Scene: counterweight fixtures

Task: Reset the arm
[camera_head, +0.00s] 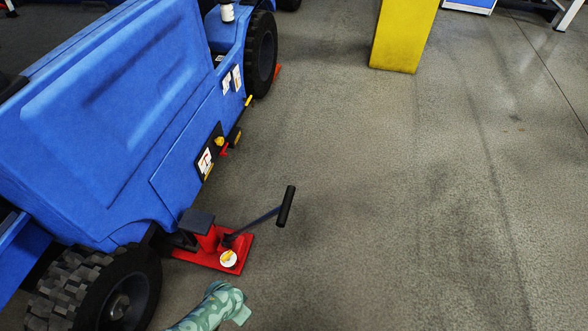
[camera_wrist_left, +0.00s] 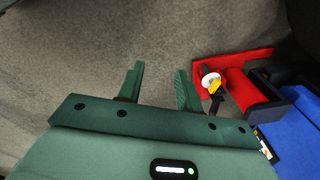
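A red jack (camera_head: 212,250) stands on the floor against the blue vehicle, between its wheels. Its lever arm (camera_head: 258,220) slants up and outward to a black grip (camera_head: 287,206). A white dial with a yellow pointer (camera_head: 228,259) sits on the red base. My left arm shows as a green patterned link at the bottom of the head view. In the left wrist view my left gripper (camera_wrist_left: 159,69) is open, with nothing between its fingers; the red jack (camera_wrist_left: 238,88) and its white dial (camera_wrist_left: 209,79) are just right of the right finger. My right gripper is not in view.
The blue vehicle (camera_head: 110,100) fills the left side, with a black wheel (camera_head: 120,300) near the jack and another (camera_head: 262,55) farther back. A yellow block (camera_head: 403,35) stands at the back. The grey floor (camera_head: 430,200) to the right is clear.

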